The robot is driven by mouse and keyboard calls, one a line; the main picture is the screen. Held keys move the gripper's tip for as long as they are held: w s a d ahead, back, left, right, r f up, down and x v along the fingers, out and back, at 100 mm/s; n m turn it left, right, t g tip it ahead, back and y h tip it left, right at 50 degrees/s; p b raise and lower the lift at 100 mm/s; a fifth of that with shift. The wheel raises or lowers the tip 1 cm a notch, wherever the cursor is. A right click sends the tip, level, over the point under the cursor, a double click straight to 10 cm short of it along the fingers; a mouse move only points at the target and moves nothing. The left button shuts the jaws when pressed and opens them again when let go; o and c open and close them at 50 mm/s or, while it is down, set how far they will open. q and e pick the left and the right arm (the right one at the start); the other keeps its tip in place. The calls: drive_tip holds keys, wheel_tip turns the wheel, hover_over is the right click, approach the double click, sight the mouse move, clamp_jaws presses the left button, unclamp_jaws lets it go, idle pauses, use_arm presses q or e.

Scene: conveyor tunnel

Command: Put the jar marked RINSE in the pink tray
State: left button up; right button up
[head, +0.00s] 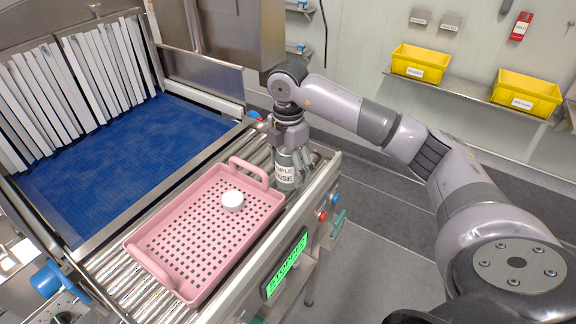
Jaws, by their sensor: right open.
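The jar (286,175) is grey with a white label whose visible letters end in "NSE"; the start of the word is hidden or unclear. It stands upright at the far right corner of the pink tray (159,244), outside it, by the conveyor's edge. My right gripper (294,159) points down at the jar with its fingers open around its upper part. The tray lies on the rollers, with a raised handle at each end. A small white round object (232,201) sits inside it. My left gripper is not in view.
A blue mesh belt (140,150) runs under white strip curtains (75,85) at left. Steel rollers (105,275) carry the tray. A green display reading "STOPPED" (287,263) and buttons (321,215) line the near side. Yellow bins (419,62) stand on a wall shelf.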

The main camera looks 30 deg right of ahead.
drive_tip(key=shift+c, duration=0.2)
drive_tip(key=c, duration=1.3)
drive_tip(key=shift+c, duration=1.1)
drive_tip(key=shift+r, duration=0.15)
